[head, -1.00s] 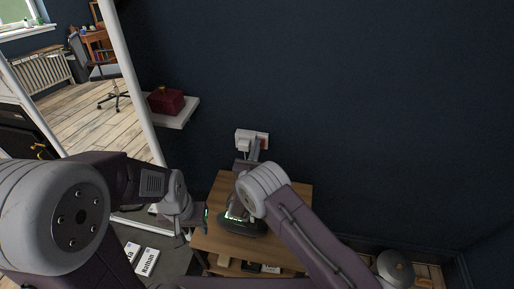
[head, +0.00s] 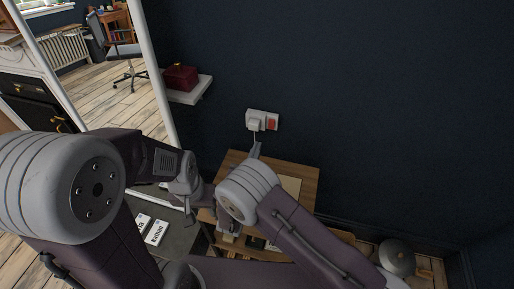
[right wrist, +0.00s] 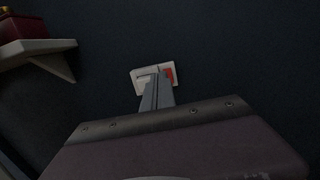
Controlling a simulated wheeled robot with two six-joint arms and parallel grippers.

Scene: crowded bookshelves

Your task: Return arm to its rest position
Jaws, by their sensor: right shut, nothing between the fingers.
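My right gripper (head: 255,149) is shut and empty in front of the dark wall, its fingertips just below the wall socket (head: 271,122) in the head view. In the right wrist view the closed fingers (right wrist: 156,86) point at the socket (right wrist: 168,72) and overlap its lower part. My left gripper (head: 203,197) is low on the left, near the table. Its fingers are partly hidden, so their opening is unclear.
A small wooden table (head: 303,178) stands below the socket, partly covered by my right arm. A red box (head: 181,78) rests on a white wall shelf (head: 190,94) to the left. A grey round object (head: 396,257) lies lower right. The upper right wall is bare.

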